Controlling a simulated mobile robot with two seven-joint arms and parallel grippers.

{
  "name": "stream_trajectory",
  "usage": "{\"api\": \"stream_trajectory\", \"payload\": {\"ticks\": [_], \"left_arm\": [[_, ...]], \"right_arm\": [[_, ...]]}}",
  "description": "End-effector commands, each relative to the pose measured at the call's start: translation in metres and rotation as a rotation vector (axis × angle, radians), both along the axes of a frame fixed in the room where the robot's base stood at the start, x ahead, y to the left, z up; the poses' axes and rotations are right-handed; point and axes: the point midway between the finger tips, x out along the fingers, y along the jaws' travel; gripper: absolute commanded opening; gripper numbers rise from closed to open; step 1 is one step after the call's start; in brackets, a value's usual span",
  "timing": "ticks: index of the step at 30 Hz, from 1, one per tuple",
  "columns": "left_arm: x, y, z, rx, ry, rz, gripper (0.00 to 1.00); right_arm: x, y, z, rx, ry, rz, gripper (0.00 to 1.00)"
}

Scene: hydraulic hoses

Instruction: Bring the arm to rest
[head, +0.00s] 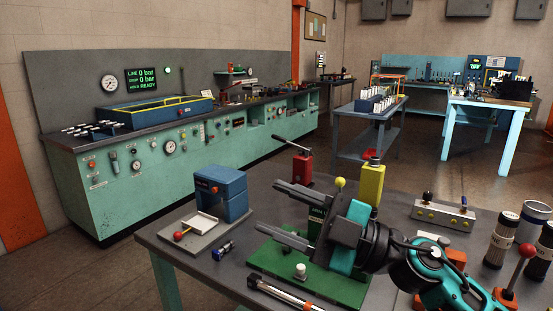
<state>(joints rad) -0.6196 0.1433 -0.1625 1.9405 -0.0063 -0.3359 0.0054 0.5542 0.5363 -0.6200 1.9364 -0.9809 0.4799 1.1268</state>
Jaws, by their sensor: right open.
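My right gripper (268,209) is open, with two parallel grey fingers apart and pointing left above the near workbench (165,238). Nothing shows between its fingers. The dark and teal right arm (425,275) comes in from the lower right, low over the bench. The gripper and arm hide part of a green base plate (345,292) and the fixture on it. My left gripper is not in view.
A blue press-like box (222,192) stands left of the fingers. A red block with a lever (302,167) and a yellow block (371,183) stand behind. A grey valve block (443,213) and dark cylinders (501,240) are at right.

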Motion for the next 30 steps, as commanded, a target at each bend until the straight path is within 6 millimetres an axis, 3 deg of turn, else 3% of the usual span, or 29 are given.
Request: {"api": "stream_trajectory", "payload": {"ticks": [3, 7, 11, 14, 18, 21, 24, 30], "left_arm": [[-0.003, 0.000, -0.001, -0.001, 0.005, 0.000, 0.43], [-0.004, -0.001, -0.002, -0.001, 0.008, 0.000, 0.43], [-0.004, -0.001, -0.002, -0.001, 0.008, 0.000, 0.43], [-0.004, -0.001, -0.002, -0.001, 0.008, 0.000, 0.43], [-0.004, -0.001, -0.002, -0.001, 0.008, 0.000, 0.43], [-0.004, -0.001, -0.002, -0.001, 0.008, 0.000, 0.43], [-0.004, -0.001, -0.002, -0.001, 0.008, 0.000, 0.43], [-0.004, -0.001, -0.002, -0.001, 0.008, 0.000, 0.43]], "right_arm": [[0.013, -0.024, 0.005, 0.226, 0.091, -0.215, 0.54], [0.030, -0.066, -0.014, 0.377, 0.247, -0.492, 0.54], [0.036, -0.112, -0.063, 0.426, 0.464, -0.777, 0.54], [0.025, -0.144, -0.115, 0.394, 0.666, -0.980, 0.54], [-0.017, -0.177, -0.194, 0.252, 0.979, -1.202, 0.54], [-0.055, -0.189, -0.237, 0.124, 1.174, -1.288, 0.54], [-0.092, -0.194, -0.266, 0.006, 1.328, -1.327, 0.54], [-0.156, -0.197, -0.301, -0.200, 1.560, -1.337, 0.54]]}}
